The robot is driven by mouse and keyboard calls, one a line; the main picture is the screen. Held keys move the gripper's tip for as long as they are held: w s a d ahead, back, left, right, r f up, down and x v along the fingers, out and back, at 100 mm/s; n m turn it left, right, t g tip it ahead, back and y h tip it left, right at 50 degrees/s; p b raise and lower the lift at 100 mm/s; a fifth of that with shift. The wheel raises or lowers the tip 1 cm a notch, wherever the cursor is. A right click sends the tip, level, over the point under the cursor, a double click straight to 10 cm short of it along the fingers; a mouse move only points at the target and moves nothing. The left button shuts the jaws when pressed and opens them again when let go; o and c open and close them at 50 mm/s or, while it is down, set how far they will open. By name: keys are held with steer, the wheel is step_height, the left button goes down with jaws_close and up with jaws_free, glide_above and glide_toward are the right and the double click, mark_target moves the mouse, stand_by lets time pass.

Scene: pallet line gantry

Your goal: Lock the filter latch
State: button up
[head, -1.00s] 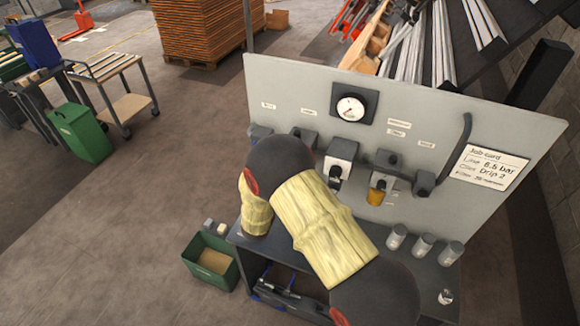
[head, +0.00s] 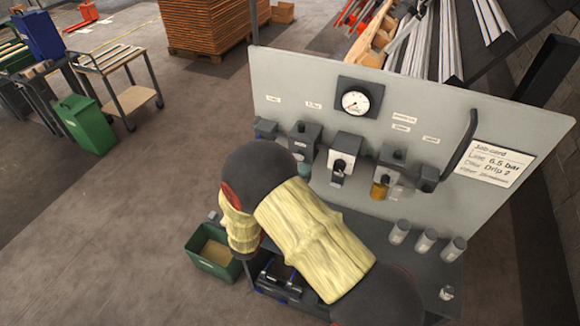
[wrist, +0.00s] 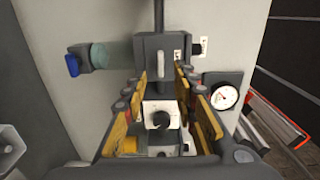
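In the wrist view the filter is a dark grey block (wrist: 158,50) with a teal bowl (wrist: 104,55) and a blue piece (wrist: 72,65) at the bowl's end. In the head view the filter block (head: 304,138) is on the grey panel, its bowl partly hidden by my arm. I cannot make out the latch clearly. My gripper (wrist: 161,80) is open, its yellow-padded fingers apart and nothing held between them. The filter block lies beyond the fingertips; contact cannot be told.
A white-faced unit with a black knob (wrist: 160,117) shows between the fingers. An amber-bowled unit (head: 381,187) and a gauge (head: 355,102) are on the panel (head: 290,75). Several grey cups (head: 426,240) stand on the bench. A green bin (head: 212,262) stands left of it.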

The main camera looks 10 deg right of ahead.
steer(key=shift+v, duration=1.7)
